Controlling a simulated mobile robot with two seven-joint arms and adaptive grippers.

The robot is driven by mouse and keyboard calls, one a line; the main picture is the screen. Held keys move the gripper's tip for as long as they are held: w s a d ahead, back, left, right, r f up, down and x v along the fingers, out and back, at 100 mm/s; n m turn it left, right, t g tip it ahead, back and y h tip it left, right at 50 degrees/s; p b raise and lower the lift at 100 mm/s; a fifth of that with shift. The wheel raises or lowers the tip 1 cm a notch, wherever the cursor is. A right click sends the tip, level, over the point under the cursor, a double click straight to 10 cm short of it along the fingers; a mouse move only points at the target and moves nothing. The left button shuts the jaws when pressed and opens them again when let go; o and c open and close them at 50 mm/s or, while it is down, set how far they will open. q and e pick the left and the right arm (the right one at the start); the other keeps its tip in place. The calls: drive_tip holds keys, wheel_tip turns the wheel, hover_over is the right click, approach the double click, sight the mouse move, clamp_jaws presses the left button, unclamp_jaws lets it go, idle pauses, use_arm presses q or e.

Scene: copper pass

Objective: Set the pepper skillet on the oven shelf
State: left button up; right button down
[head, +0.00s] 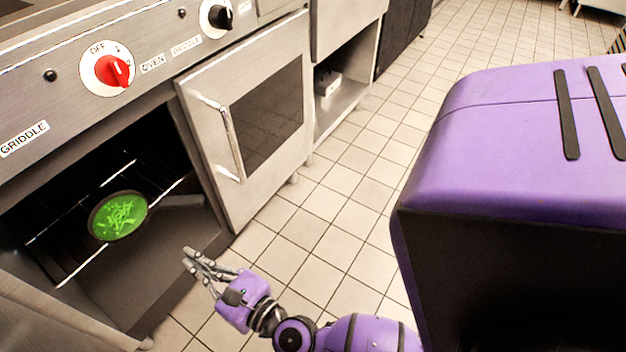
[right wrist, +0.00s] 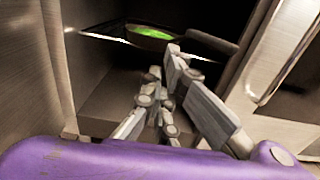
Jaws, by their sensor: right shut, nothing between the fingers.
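The pepper skillet (head: 119,216), a dark round pan with bright green pepper strips, sits on the wire oven shelf (head: 84,263) inside the open oven. Its dark handle (head: 182,201) points right, toward the opening. In the right wrist view the skillet (right wrist: 150,32) is seen from low down, resting on the shelf (right wrist: 92,33), with its handle (right wrist: 212,42) to the right. My right gripper (head: 188,257) is shut and empty, outside the oven, below and in front of the handle and apart from it. My left gripper is out of view.
The oven door (head: 262,115) is swung open to the right, with a vertical bar handle (head: 232,135). Above the oven is a panel with a red knob (head: 112,70) and a black knob (head: 218,14). The tiled floor (head: 330,220) right of the door is clear.

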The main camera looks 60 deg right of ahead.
approach(143, 224)
drive_tip(key=w, duration=0.5)
drive_tip(key=shift+w+a, duration=0.15)
drive_tip(key=shift+w, duration=0.65)
drive_tip(key=shift+w, duration=1.7)
drive_tip(key=shift+s, duration=0.1)
